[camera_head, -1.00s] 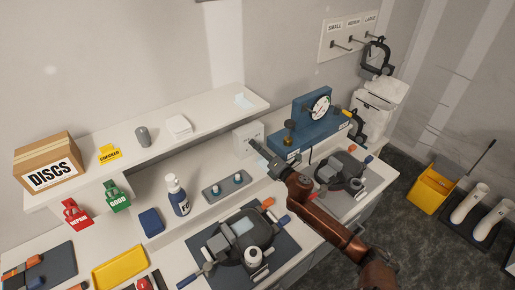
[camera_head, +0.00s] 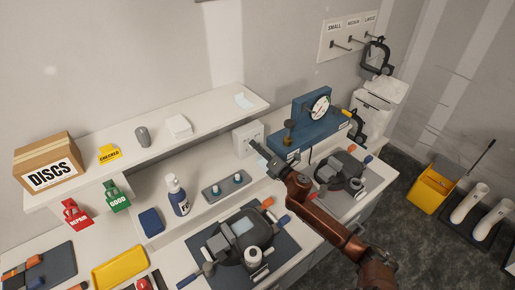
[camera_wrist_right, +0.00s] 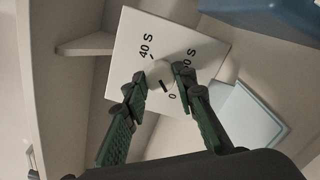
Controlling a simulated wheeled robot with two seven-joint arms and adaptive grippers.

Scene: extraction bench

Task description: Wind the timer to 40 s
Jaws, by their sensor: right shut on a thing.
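The timer is a white box (camera_head: 248,139) standing on the bench below the right end of the shelf. In the right wrist view its white face (camera_wrist_right: 205,48) carries the marks "40 S", "0" and a second seconds mark partly hidden by a finger. A pale round knob (camera_wrist_right: 160,72) is at the middle of the face, with a short dark mark near the "0". My right gripper (camera_wrist_right: 160,78) has its green fingers on either side of the knob, shut on it. In the head view the right gripper (camera_head: 258,150) is at the timer's front. My left gripper is not in view.
A blue gauge stand (camera_head: 300,125) is just right of the timer. A grey holder with two pegs (camera_head: 226,187) and a blue-and-white bottle (camera_head: 177,195) are to the left. Dark clamp devices (camera_head: 240,240) stand in front. The white shelf (camera_head: 215,112) is above.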

